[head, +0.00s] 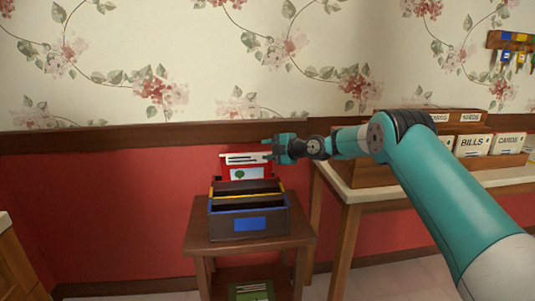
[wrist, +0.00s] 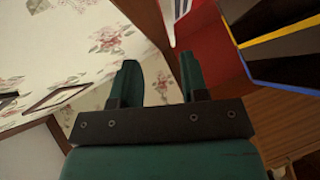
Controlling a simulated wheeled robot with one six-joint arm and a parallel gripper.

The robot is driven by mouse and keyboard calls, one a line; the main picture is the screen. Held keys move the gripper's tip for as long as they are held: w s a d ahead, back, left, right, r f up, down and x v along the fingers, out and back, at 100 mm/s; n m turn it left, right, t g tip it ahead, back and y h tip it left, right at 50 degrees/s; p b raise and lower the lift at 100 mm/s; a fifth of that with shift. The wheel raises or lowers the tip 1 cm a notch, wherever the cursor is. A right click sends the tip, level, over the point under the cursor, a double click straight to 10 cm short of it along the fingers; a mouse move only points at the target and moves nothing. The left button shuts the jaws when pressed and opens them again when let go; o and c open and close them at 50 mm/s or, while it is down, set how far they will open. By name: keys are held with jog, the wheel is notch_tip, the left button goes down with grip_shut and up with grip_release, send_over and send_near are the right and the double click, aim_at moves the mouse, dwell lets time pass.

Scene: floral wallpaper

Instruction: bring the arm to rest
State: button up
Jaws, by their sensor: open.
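My gripper (head: 270,149) is at the end of my teal arm, which reaches in from the right in the head view. It is open, with nothing seen between its fingers. It is near the upper right of a red folder or packet with white labels and a green tree picture (head: 246,173), standing at the back of a dark sorter box (head: 225,229). Whether they touch cannot be told. In the wrist view the two fingers (wrist: 160,68) stand apart, with the box's blue and yellow edges (wrist: 285,38) at the upper right.
The box stands on a small wooden table (head: 199,240); a green item (head: 250,291) lies on its lower shelf. At right, a larger table (head: 345,188) carries a wooden sorter (head: 375,175) with BILLS and CARDS labels. A key rack (head: 510,41) hangs on the floral wall.

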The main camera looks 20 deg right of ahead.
dwell(0.3)
jog(key=s+a+r+m+g+h, duration=0.1)
jog(key=s+a+r+m+g, duration=0.2)
jog(key=s, duration=0.5)
jog(key=s+a+r+m+g, duration=0.1)
jog(key=s+a+r+m, duration=0.15)
jog(key=s+a, duration=0.35)
jog(key=s+a+r+m+g+h, duration=0.1)
jog(key=s+a+r+m+g, duration=0.15)
jog(key=s, duration=0.65)
jog(key=s+d+f+m+g+h, duration=0.1)
jog(key=s+m+g+h, duration=0.2)
jog(key=s, duration=1.4)
jog(key=s+d+f+m+g, duration=0.25)
jog(key=s+m, duration=0.25)
jog(key=s, duration=1.1)
notch_tip(320, 180, up, 18)
jog(key=p, duration=1.7)
jog(key=shift+w+a+p, duration=0.3)
jog(key=shift+a+p, duration=0.05)
jog(key=shift+a, duration=0.1)
